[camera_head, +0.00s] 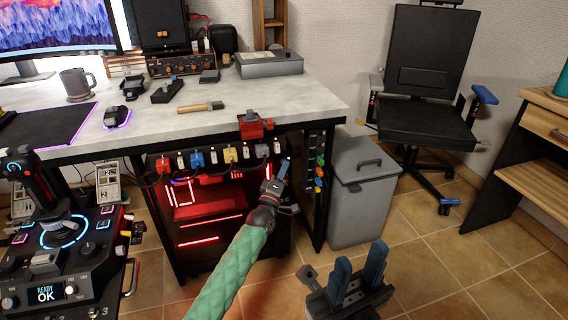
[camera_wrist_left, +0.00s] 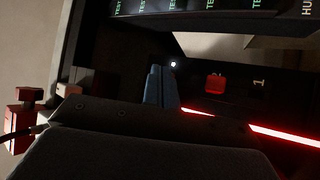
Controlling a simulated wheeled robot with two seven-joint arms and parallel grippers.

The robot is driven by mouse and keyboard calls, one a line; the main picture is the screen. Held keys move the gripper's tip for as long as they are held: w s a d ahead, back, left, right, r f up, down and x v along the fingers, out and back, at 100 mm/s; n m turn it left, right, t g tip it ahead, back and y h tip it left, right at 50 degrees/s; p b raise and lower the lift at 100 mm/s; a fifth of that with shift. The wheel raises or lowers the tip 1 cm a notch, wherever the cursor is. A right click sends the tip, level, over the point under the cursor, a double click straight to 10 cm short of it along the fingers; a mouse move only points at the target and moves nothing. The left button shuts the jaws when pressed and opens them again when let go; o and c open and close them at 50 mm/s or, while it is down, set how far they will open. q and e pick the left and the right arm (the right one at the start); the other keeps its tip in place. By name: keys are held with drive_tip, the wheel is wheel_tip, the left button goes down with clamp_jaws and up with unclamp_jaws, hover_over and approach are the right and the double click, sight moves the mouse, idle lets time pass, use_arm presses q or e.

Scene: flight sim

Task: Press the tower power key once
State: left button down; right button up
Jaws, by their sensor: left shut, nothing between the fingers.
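The black tower (camera_head: 204,222) with red light strips stands under the desk in the head view. My left gripper (camera_head: 285,168) is shut and empty, at the tower's upper right, below the desk edge. In the left wrist view, the blue fingers of my left gripper (camera_wrist_left: 161,86) point at a dark panel. A small white lit round spot (camera_wrist_left: 173,64) shows just beyond the fingertips. A red square button (camera_wrist_left: 215,83) sits to its right, beside a "1" mark. I cannot tell which is the power key, or whether the fingers touch anything. My right gripper (camera_head: 358,268) is open and empty over the floor.
The desk (camera_head: 280,100) overhangs the tower, with a row of coloured plugs and cables along its front. A red clamp-like part (camera_head: 254,127) is on the desk edge. A grey bin (camera_head: 362,190) stands to the right. The floor in front is mostly clear.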

use_arm(q)
drive_tip(key=shift+w+a, duration=0.1)
drive_tip(key=shift+w, duration=0.2)
idle(0.4)
drive_tip(key=shift+s, duration=0.1)
drive_tip(key=shift+s+d+p, duration=0.25)
drive_tip(key=shift+s+p, duration=0.25)
drive_tip(key=shift+s, duration=0.25)
drive_tip(key=s+p, duration=0.1)
drive_tip(key=s+d+p, duration=0.1)
drive_tip(key=s, duration=0.1)
drive_tip(key=s+p, duration=0.1)
drive_tip(key=shift+s+d, duration=0.3)
drive_tip(key=shift+s, duration=0.1)
idle(0.3)
